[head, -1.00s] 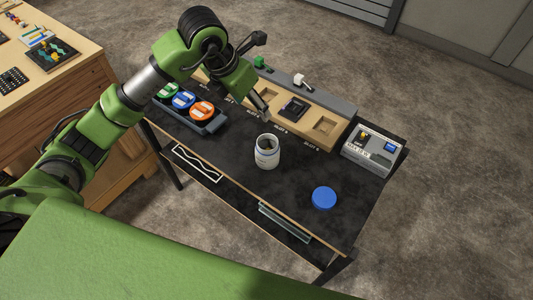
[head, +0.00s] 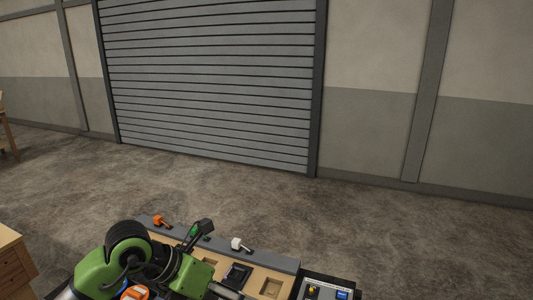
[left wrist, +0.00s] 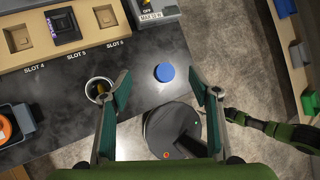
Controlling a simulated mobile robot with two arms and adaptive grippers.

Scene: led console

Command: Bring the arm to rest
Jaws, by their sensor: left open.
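My left gripper (left wrist: 165,94) is open and empty, its two fingers spread wide in the left wrist view. It hangs above the dark console table (left wrist: 60,150). In the head view the left gripper (head: 216,260) shows at the bottom edge, over the console. An open white jar (left wrist: 90,84) stands upright beside the left finger, partly covered by it. A round blue lid (left wrist: 165,73) lies on the table, seen between the fingers. My green right arm shows at the right, its dark gripper (left wrist: 237,116) too small to read.
The wooden slot panel (left wrist: 86,40) holds a dark module (left wrist: 63,27). A grey meter box (left wrist: 157,8) stands beside it. An orange-topped container (head: 135,293) is partly hidden. Coloured bins (left wrist: 299,53) line a wooden unit at right. The floor toward the roller shutter (head: 210,80) is clear.

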